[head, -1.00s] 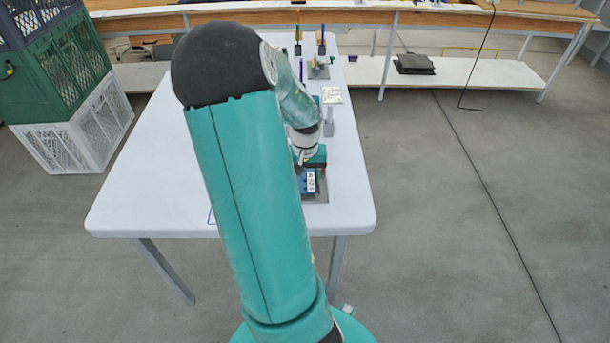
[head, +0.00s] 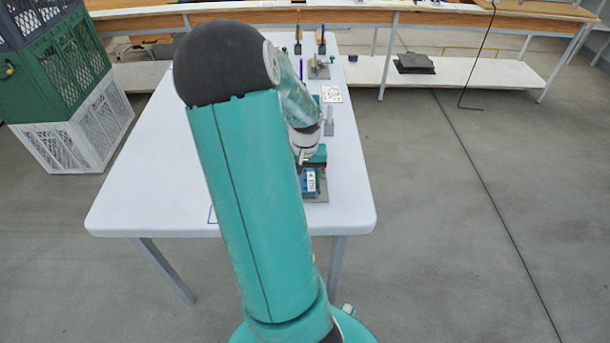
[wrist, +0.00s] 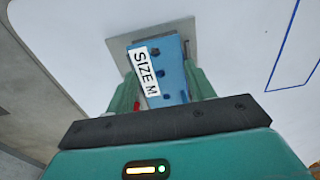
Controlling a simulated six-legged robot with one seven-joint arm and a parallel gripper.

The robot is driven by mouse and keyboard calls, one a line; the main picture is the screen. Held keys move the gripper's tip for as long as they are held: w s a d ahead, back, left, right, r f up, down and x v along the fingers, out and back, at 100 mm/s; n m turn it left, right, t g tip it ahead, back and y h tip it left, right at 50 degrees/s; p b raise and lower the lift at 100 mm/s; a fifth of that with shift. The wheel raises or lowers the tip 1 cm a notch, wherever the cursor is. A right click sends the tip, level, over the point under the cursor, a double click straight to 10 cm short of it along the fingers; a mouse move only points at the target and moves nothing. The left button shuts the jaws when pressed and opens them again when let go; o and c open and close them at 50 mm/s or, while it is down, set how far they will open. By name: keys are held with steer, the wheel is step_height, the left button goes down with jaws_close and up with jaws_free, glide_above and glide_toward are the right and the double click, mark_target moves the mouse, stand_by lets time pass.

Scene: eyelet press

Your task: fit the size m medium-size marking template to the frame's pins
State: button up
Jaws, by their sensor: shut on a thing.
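The size M template is a blue block (wrist: 172,82) with a white "SIZE M" label and dark holes along its face. It also shows at the table's near right in the head view (head: 318,191). My gripper (wrist: 163,78) is shut on it, a green finger on each side. A grey plate (wrist: 185,28) lies beyond the template in the wrist view, and a grey base shows beside it in the head view (head: 322,198). I cannot tell whether the template touches it. The frame's pins are not visible; the template and my arm hide much there.
The white table (head: 150,190) is clear on its left. A grey upright (head: 329,122), a printed card (head: 331,94) and a grey stand (head: 319,72) are farther back along its right side. A blue outline (wrist: 275,85) marks the tabletop. Stacked crates (head: 75,130) stand left.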

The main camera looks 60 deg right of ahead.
steer(key=shift+f, duration=1.05)
stand_by(0.4)
steer(key=o, duration=1.1)
steer(key=shift+c, duration=0.2)
steer(key=shift+r, duration=0.15)
steer(key=shift+r, duration=2.4)
